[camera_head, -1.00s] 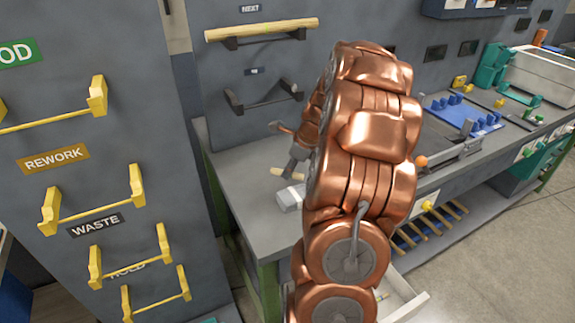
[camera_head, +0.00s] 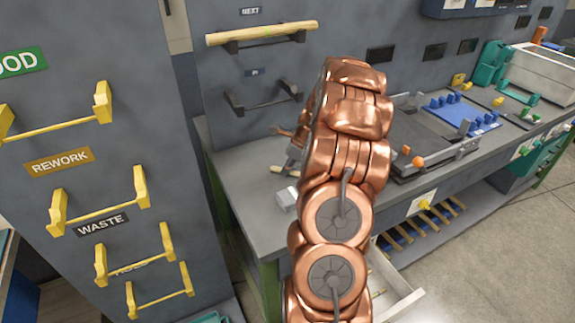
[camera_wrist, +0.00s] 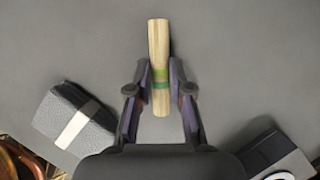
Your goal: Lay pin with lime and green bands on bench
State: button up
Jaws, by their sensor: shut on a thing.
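The pin (camera_wrist: 159,40) is a pale wooden rod with a lime band and a darker green band near its lower end in the wrist view. My gripper (camera_wrist: 161,82) is shut on it at the bands, one finger on each side. The grey bench top (camera_head: 245,180) lies under the pin. In the head view the pin (camera_head: 284,170) shows as a short pale piece low over the bench's left part. I cannot tell whether it touches the bench. My copper arm hides part of the gripper there.
A dark grey block with a white stripe (camera_wrist: 77,124) lies left of the gripper in the wrist view. A long wooden rod (camera_head: 260,33) rests on the upper wall bracket; the lower bracket (camera_head: 262,103) is empty. An open drawer (camera_head: 400,298) juts out below the bench.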

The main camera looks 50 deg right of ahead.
jog(key=shift+f, duration=0.1)
jog(key=o, duration=0.8)
jog(key=shift+o, duration=0.2)
jog(key=b+v, duration=0.3)
jog(key=v, duration=0.9)
jog(key=s+a+r+n+g, duration=0.2)
jog(key=a+n, duration=0.5)
jog(key=a, duration=0.7)
jog(key=s+a+r+n+g, duration=0.1)
jog(key=s+a+n, duration=0.2)
jog(key=a+n, duration=0.8)
jog(key=s+a+f+n+g+h, duration=0.1)
jog(key=s+a+n, duration=0.5)
jog(key=s, duration=0.4)
jog(key=s+a+f+n+g+h, duration=0.1)
jog(key=s+a+f+n, duration=0.1)
jog(key=s+a+n, duration=0.4)
jog(key=s+a, duration=0.2)
jog(key=s, duration=0.2)
jog(key=shift+s+a+n+g, duration=0.35)
jog(key=shift+a+n+g, duration=0.05)
